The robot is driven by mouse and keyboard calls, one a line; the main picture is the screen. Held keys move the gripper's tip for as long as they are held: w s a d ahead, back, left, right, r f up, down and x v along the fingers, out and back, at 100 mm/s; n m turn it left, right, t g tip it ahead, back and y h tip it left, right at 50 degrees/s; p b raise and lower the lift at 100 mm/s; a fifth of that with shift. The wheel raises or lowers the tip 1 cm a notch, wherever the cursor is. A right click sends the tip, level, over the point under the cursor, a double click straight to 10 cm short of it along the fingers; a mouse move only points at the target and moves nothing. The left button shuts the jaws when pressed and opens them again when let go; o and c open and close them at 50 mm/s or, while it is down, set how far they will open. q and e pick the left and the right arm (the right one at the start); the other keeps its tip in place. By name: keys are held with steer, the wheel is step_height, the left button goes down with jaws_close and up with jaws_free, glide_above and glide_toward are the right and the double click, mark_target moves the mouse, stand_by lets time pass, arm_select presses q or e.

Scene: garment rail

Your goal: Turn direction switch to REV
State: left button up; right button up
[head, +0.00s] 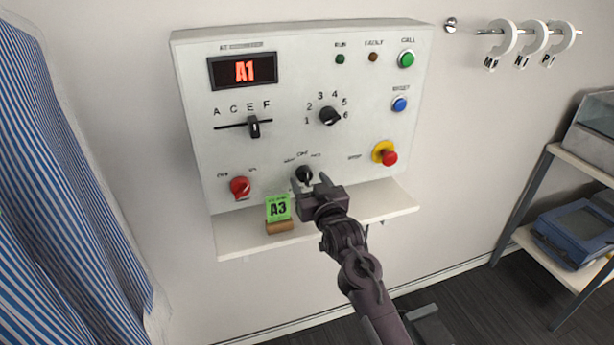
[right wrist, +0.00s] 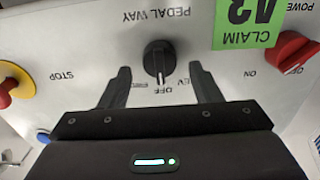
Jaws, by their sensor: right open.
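The direction switch is a small black rotary knob (head: 304,173) low on the white control panel (head: 215,100). In the right wrist view the knob (right wrist: 158,60) appears upside down above the word OFF, with PEDAL WAY printed on its other side. Its pale pointer line faces OFF. The side labels are partly hidden by my fingers; one ends in EV. My right gripper (head: 311,184) is open, its two fingers on either side of the knob with gaps showing. In the right wrist view the gripper (right wrist: 160,82) holds nothing. My left gripper is out of view.
A red knob (head: 240,187) and a red stop button (head: 389,158) flank the switch. A green A3 claim card (head: 278,208) stands on the shelf (head: 385,203) below. A striped curtain (head: 60,180) hangs left; a rack (head: 524,205) stands right.

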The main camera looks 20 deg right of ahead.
steer(key=shift+w, duration=0.75)
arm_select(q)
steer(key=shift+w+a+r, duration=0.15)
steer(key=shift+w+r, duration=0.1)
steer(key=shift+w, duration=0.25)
arm_select(e)
steer(key=shift+w, duration=0.1)
steer(key=shift+c, duration=0.4)
steer(key=c, duration=0.9)
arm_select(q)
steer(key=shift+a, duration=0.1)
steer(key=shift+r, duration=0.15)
arm_select(e)
steer(key=shift+n, duration=0.4)
steer(key=n+p, duration=0.1)
steer(key=n, duration=0.2)
steer(key=shift+a, duration=0.1)
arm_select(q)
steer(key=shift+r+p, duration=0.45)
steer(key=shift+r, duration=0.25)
arm_select(e)
steer(key=shift+n, duration=2)
steer(key=shift+f, duration=0.1)
